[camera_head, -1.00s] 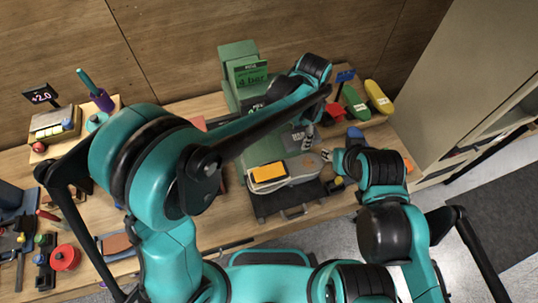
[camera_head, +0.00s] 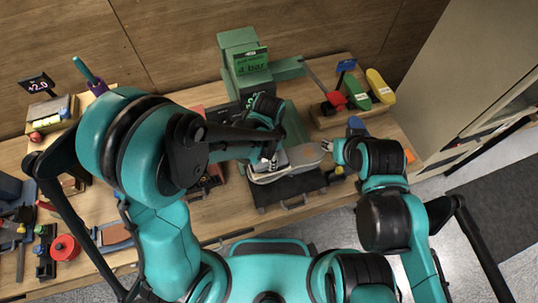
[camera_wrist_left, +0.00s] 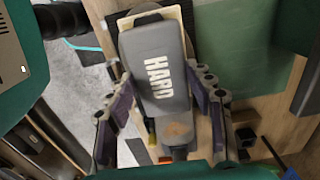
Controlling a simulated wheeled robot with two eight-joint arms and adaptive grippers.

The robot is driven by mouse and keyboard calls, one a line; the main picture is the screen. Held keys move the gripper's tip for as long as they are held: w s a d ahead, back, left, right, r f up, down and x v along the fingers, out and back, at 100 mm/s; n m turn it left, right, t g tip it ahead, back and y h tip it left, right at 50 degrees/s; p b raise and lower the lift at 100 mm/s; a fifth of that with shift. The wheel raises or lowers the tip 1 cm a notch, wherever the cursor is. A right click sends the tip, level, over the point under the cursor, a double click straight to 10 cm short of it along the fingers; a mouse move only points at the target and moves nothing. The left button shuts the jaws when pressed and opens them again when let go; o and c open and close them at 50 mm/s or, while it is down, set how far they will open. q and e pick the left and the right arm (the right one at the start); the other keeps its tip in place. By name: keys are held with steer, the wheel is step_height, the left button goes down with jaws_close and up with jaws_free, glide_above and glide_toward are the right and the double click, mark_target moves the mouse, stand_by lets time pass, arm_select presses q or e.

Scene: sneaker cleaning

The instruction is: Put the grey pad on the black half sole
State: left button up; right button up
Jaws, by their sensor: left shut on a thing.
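The grey pad (camera_wrist_left: 160,72), lettered HARD, sits between the fingers of my left gripper (camera_wrist_left: 160,88), which is shut on it. In the head view my left gripper (camera_head: 268,160) is over the left part of the pale-edged grey shoe (camera_head: 305,158), which lies on a black tray (camera_head: 285,192). In the wrist view a cream edge (camera_wrist_left: 152,12) shows behind the pad; I cannot tell whether they touch.
A green machine (camera_head: 243,62) with a sign stands behind the shoe. A rack at the back right holds green (camera_head: 355,92) and yellow (camera_head: 380,86) pieces and a red one (camera_head: 336,98). A red round container (camera_head: 65,249) and tools crowd the left.

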arm_select(q)
steer(key=shift+s, duration=0.1)
steer(key=shift+f, duration=0.15)
steer(key=o, duration=1.3)
steer(key=shift+c, duration=0.2)
steer(key=shift+r, duration=0.2)
step_height(320, 180, up, 12)
steer(key=p, duration=0.2)
